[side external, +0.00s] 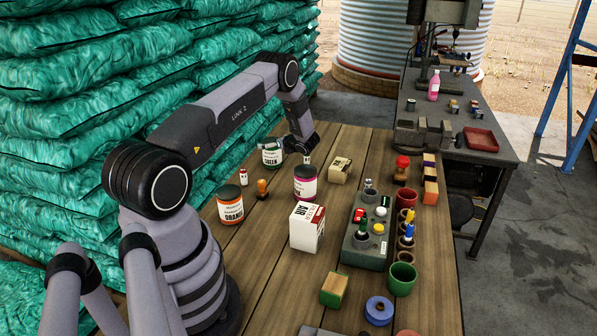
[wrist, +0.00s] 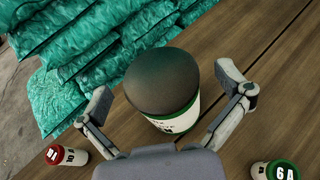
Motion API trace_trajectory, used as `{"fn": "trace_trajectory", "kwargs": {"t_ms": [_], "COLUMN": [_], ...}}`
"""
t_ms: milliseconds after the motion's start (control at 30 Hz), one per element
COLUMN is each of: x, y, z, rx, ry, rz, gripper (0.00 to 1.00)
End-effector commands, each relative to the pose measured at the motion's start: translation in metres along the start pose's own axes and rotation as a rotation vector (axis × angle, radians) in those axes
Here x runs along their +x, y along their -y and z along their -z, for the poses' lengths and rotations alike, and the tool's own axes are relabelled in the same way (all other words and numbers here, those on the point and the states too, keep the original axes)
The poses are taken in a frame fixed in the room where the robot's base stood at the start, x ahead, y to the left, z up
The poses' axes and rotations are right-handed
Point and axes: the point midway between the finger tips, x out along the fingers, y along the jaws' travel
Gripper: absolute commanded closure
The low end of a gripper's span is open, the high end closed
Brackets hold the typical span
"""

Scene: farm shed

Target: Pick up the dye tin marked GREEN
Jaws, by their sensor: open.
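The dye tin marked GREEN (side external: 271,157) stands upright on the wooden table, near the stacked sacks, with a white label and a dark lid. In the wrist view the tin (wrist: 172,122) sits between the two spread fingers, its round dark lid toward the camera. My gripper (wrist: 168,88) is open, with one finger on each side of the tin and a visible gap at each side. In the side view my gripper (side external: 301,145) is at the tin's right side and partly hides it. Whether a finger touches the tin cannot be told.
A tin marked ORANGE (side external: 230,207) and a tin with a magenta label band (side external: 305,186) stand nearby. A small red-topped bottle (wrist: 66,155) and a green-topped one (wrist: 276,170) flank the gripper. A white box (side external: 307,228) and grey block (side external: 365,245) lie farther right.

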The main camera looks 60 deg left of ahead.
Motion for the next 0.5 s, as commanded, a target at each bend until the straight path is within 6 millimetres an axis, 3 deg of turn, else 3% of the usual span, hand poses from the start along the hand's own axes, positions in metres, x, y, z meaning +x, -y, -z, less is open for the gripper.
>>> {"fn": "trace_trajectory", "kwargs": {"t_ms": [300,500], "x": [0.0072,0.0069], "y": [-0.0001,-0.0002], "z": [0.0001,0.0000], "rx": [0.002,0.002], "ry": [0.000,0.000], "rz": [0.001,0.001], "gripper": [0.00,0.26]}}
